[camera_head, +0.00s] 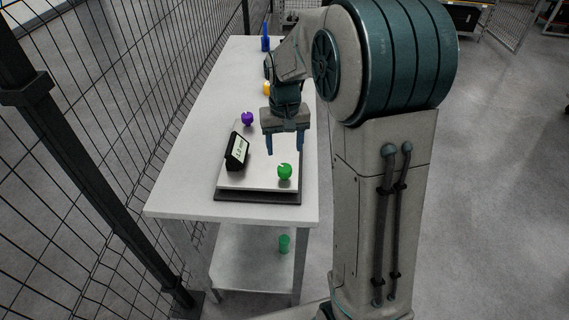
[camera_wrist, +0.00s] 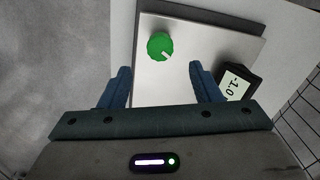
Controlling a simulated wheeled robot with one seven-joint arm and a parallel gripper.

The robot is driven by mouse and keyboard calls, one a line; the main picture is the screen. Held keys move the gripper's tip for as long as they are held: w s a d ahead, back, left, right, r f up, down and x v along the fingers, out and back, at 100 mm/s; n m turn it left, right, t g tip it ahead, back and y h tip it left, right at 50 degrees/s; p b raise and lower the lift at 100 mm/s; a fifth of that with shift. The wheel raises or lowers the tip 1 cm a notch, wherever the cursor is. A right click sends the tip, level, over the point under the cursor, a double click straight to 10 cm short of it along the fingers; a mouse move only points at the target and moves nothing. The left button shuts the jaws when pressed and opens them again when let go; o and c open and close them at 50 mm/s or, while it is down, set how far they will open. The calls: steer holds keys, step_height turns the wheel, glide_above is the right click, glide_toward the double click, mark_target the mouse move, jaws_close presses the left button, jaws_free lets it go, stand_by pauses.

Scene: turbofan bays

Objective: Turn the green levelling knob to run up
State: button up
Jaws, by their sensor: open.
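The green levelling knob (camera_head: 285,172) stands at the front right corner of a pale plate (camera_head: 232,182) on the table. In the wrist view the green knob (camera_wrist: 160,46) shows from above with a white pointer mark toward its lower right. A small black display (camera_head: 237,151) stands on the plate; in the wrist view the display (camera_wrist: 237,84) reads about -1.0. My gripper (camera_head: 284,150) points down above the plate, behind the knob in the head view. Its blue fingers (camera_wrist: 160,80) are apart with nothing between them, and the knob lies beyond the tips.
A purple knob (camera_head: 247,118) stands at the plate's far left. A yellow item (camera_head: 267,88) and a blue item (camera_head: 265,40) are farther back on the white table (camera_head: 185,190). Mesh fence (camera_head: 120,130) runs along the left.

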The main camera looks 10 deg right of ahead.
mark_target(285, 167)
step_height(285, 167, down, 8)
steer(key=shift+f+p, duration=0.15)
steer(key=shift+p, duration=0.4)
steer(key=c, duration=1)
